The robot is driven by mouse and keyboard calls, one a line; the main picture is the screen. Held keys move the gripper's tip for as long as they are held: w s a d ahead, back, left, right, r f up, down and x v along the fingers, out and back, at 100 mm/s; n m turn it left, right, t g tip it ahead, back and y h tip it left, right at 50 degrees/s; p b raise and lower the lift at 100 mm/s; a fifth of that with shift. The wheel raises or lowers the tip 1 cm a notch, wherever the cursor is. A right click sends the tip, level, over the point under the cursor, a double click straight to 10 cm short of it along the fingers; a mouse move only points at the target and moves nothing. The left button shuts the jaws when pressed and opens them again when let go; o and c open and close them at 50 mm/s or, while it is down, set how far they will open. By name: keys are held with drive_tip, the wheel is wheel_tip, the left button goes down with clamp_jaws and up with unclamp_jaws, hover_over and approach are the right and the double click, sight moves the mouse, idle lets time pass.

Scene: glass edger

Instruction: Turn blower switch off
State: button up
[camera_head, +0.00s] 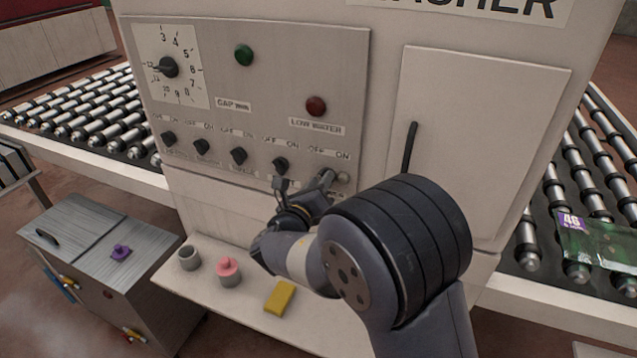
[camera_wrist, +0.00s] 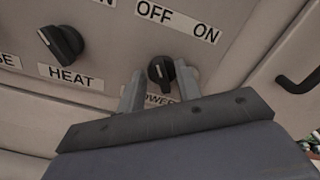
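The blower switch (camera_wrist: 160,72) is a black rotary knob on the grey panel. It sits under a white OFF/ON label (camera_wrist: 178,18) and above a partly covered label reading "LOWER". A pale mark shows on its front, but its exact pointing direction is hard to tell. My gripper (camera_wrist: 158,88) has one finger on each side of the knob, with a gap between the left finger and the knob. The right finger is very close to it; contact cannot be told. In the head view my gripper (camera_head: 336,181) is at the panel's lower right, largely covering the knob.
The heat knob (camera_wrist: 62,41) is left of the blower switch, in a row with other black knobs (camera_head: 238,155). A door handle (camera_head: 410,147) stands to the right.

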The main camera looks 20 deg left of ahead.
drive_tip(key=s+b, duration=0.2)
drive_tip(key=s, duration=0.9)
drive_tip(key=shift+a+b, duration=0.35)
drive_tip(key=shift+a, duration=0.05)
drive_tip(key=shift+w, duration=0.15)
drive_tip(key=w+p, duration=0.2)
drive_tip(key=w, duration=0.8)
drive_tip(key=shift+w+d, duration=0.35)
drive_tip(key=shift+d, duration=0.05)
drive_tip(key=shift+r+p, duration=0.1)
drive_tip(key=shift+p, duration=0.25)
